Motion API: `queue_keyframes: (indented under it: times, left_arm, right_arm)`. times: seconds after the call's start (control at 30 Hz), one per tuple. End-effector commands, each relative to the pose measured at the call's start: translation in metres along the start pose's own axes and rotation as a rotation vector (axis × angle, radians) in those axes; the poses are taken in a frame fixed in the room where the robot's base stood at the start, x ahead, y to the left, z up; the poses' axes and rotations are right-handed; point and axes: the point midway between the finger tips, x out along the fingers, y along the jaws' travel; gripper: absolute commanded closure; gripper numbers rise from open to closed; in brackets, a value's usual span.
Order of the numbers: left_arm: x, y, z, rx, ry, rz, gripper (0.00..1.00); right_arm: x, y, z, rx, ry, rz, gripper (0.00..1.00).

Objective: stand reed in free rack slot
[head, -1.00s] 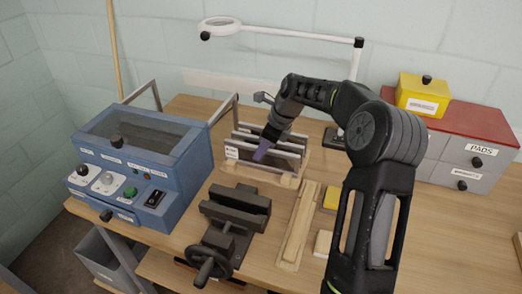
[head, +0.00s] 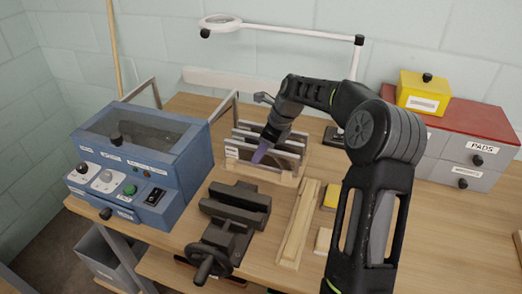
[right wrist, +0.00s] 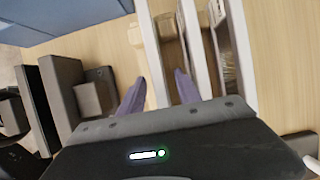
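The rack (head: 285,180) has a wooden base and stands at the back middle of the bench in the head view. Light-framed reeds (head: 293,147) stand upright in it; my arm partly hides them, so I cannot tell which slot is free. My right gripper (head: 259,156) has purple fingertips and points down at the rack's front. My left gripper is out of view.
A blue machine box (head: 150,160) stands left of the rack. A black vise (head: 238,207) is in front of it. Wooden strips (head: 298,225) and a yellow block (head: 330,196) lie to the right. A lamp arm (head: 290,33) spans behind; grey drawers (head: 470,160) stand at right.

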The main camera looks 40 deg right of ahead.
Motion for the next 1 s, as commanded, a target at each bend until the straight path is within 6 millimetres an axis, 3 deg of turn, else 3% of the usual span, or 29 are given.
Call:
queue_keyframes:
  times: [0.27,0.7,1.0]
  left_arm:
    - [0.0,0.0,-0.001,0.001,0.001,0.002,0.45]
    - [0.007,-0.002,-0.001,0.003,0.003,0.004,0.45]
    - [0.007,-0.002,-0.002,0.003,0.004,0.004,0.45]
  right_arm:
    - [-0.002,0.0,-0.001,0.0,0.001,0.0,0.6]
    - [-0.066,-0.001,0.0,0.0,0.0,-0.002,0.6]
    - [-0.078,0.0,0.0,0.0,0.0,0.0,0.6]
